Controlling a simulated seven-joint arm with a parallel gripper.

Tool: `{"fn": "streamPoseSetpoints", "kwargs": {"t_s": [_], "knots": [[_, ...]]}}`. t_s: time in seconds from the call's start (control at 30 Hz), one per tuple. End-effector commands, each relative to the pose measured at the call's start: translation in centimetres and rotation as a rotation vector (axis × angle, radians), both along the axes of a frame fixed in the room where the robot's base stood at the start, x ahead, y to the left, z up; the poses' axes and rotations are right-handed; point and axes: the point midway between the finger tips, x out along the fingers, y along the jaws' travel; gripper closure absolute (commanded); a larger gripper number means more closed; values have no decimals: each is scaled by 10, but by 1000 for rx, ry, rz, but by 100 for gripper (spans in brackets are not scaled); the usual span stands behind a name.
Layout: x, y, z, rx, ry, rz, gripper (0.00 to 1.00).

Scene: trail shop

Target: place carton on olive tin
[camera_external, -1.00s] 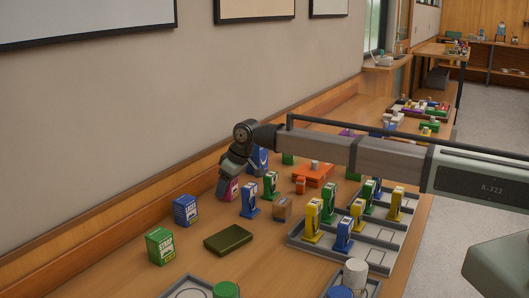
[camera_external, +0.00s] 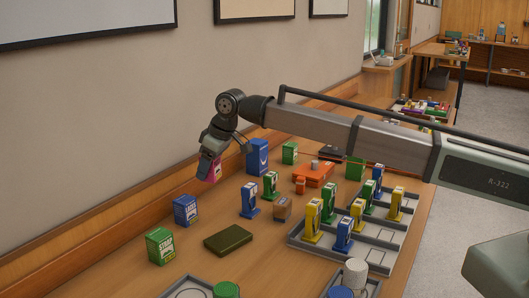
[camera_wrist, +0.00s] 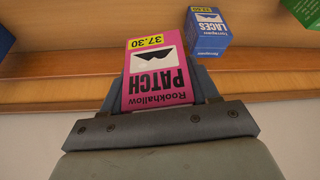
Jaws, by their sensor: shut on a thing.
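My gripper (camera_external: 210,162) is shut on a pink carton (camera_external: 212,173), held above the table near the wall. In the wrist view the carton (camera_wrist: 157,72) reads "PATCH", upside down in the picture, with a yellow price label; a grey finger lies on each side of it. The olive tin (camera_external: 228,239) is a flat, dark green box lying on the table, in front of the gripper and to its lower right in the external view. Its top is bare. The tin is not visible in the wrist view.
A blue "LACES" carton (camera_external: 185,211) and a green "STRAP" carton (camera_external: 160,246) stand left of the tin. A small brown box (camera_external: 283,208) and a blue pump-shaped item (camera_external: 249,201) stand behind it. A grey divided tray (camera_external: 375,258) lies to the right.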

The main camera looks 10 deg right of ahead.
Motion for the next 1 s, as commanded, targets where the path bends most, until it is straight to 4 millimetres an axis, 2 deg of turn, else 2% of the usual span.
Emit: {"fn": "streamPoseSetpoints", "kwargs": {"t_s": [0.03,0.2,0.33,0.5,0.6,0.73,1.0], "knots": [[-24,10,3,0,0,27,75],[-85,28,10,0,0,95,75],[-121,32,15,1,-1,134,75],[-158,23,18,1,0,134,75],[-167,6,18,0,-1,85,75],[-167,-11,16,0,-1,-9,75],[-164,-18,15,0,-1,-173,75]]}}
